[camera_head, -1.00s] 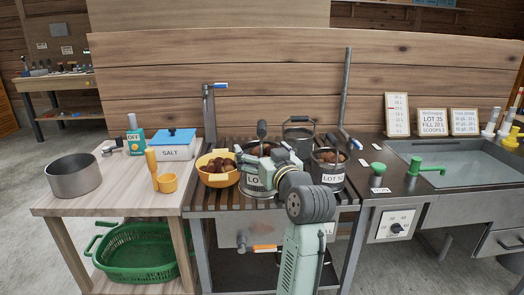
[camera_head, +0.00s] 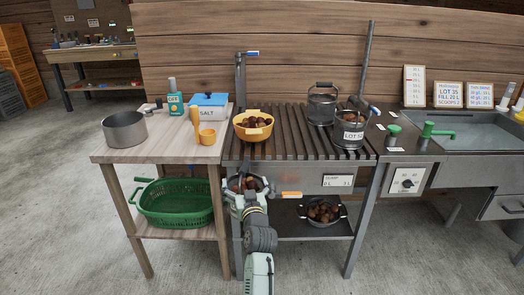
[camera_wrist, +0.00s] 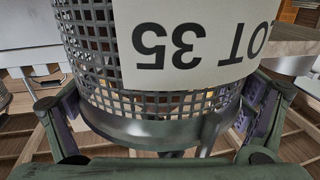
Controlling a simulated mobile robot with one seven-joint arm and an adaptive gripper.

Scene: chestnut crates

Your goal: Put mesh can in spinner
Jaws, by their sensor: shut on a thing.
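My gripper (camera_head: 245,190) is shut on a mesh can (camera_head: 236,186), low in front of the left part of the slatted table. Brown chestnuts show at the can's top. In the wrist view the can (camera_wrist: 110,62) is between my finger pads, with a white label reading "OT 35" upside down. Its bottom rim is in view, with slats beyond. A second can (camera_head: 345,140), labelled LOT 52 and holding chestnuts, stands at the right of the slatted top. I cannot tell which thing is the spinner.
The slatted table (camera_head: 290,150) also bears a yellow bowl (camera_head: 253,133) of chestnuts and a wire-handled can (camera_head: 321,110). Below is a bowl of chestnuts (camera_head: 323,221) on a shelf. A wooden table (camera_head: 165,150) with a pot (camera_head: 125,130) is left; a sink (camera_head: 475,132) is right.

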